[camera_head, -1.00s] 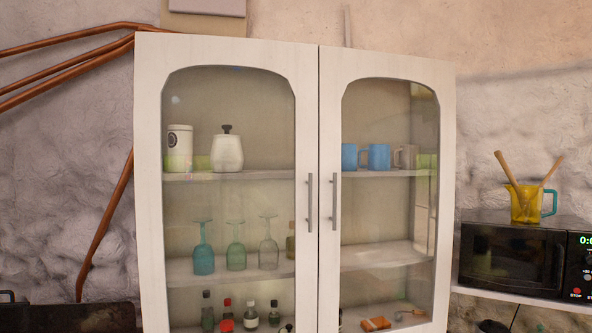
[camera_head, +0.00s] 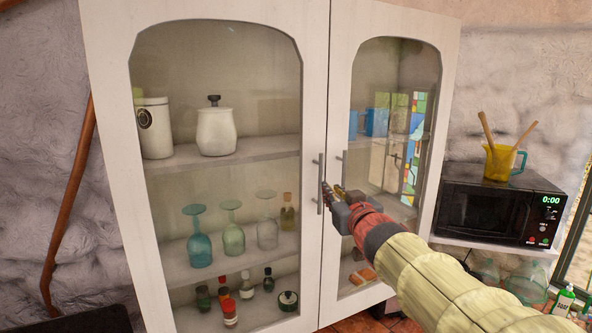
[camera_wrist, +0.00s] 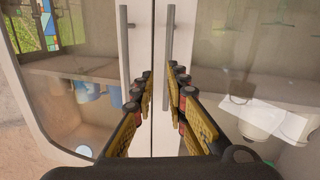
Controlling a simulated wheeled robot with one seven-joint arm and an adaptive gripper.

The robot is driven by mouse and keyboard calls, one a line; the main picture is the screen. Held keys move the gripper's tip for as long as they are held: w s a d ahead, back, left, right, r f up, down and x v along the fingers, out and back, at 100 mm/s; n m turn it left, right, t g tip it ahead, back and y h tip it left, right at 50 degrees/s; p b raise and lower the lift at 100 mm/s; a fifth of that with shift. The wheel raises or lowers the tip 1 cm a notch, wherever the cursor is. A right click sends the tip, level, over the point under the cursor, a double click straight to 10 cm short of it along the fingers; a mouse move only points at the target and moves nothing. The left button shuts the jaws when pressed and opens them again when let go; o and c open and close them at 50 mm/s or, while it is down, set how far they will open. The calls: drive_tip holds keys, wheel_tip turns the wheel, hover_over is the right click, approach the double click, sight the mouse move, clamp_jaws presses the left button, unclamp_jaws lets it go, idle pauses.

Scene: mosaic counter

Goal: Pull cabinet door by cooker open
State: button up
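A white cabinet has two glazed doors, both shut. The left door (camera_head: 312,110) has a vertical metal bar handle (camera_head: 320,168) at its inner edge. The right door (camera_head: 338,75) has a matching handle (camera_head: 344,163) beside it. My gripper (camera_head: 333,190) is at the left door's handle, with its fingers apart. In the wrist view, where left and right appear swapped, that handle (camera_wrist: 169,45) passes between the open fingers (camera_wrist: 161,78), closer to the right finger. Whether the fingers touch it is unclear. The cooker cannot be clearly made out.
Jars (camera_head: 216,130), glasses (camera_head: 233,238) and small bottles stand on shelves behind the left glass. A microwave (camera_head: 490,208) with a yellow jug (camera_head: 500,165) on it stands to the right.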

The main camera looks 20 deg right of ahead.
sight(321, 177)
drive_tip(key=shift+t+y, duration=0.4)
drive_tip(key=shift+y, duration=0.2)
drive_tip(key=w, duration=0.2)
drive_tip(key=w+r, duration=0.1)
drive_tip(key=w, duration=0.4)
drive_tip(key=shift+w+d+r+p, duration=0.1)
drive_tip(key=shift+w+r+p, duration=0.15)
drive_tip(key=shift+r+p, duration=0.1)
drive_tip(key=shift+c, duration=0.2)
clamp_jaws()
drive_tip(key=shift+s, duration=0.1)
